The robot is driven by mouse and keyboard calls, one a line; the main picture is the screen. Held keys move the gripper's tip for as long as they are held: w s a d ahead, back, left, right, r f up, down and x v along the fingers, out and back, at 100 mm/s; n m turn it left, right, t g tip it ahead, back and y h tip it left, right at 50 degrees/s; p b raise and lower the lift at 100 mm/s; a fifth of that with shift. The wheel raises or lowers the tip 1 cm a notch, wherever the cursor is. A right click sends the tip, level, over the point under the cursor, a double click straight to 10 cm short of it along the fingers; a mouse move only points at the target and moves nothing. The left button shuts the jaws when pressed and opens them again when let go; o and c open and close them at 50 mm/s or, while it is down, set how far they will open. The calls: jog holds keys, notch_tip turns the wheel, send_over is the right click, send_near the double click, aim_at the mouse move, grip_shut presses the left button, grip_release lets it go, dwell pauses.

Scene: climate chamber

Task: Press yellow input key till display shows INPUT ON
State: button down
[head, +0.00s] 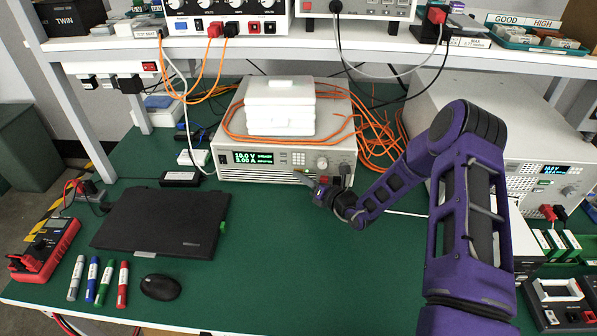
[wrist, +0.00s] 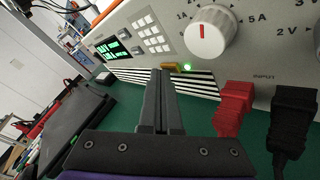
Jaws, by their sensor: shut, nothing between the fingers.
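The instrument with the key is a light grey bench unit (head: 270,168) at the back of the green table. Its lit display (head: 253,157) reads about 10.0 V and 3.00 A in green; the smaller text beside it is too small to read. The display also shows in the wrist view (wrist: 112,48). The yellow key (wrist: 170,66) sits low on the panel, with a lit green lamp (wrist: 187,67) just right of it. My gripper (wrist: 161,74) is shut and empty, its tips at the key's lower left edge. I cannot tell whether they touch it. My gripper (head: 304,178) is before the panel in the head view.
Red (wrist: 234,108) and black (wrist: 291,118) plugs stick out of the panel, right of my fingers. A large knob (wrist: 208,34) sits above. A black laptop (head: 165,222) lies at left.

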jog(key=shift+s, duration=0.65)
jog(key=shift+s+a+p, duration=0.1)
jog(key=shift+s+p, duration=1)
jog(key=shift+s, duration=1.4)
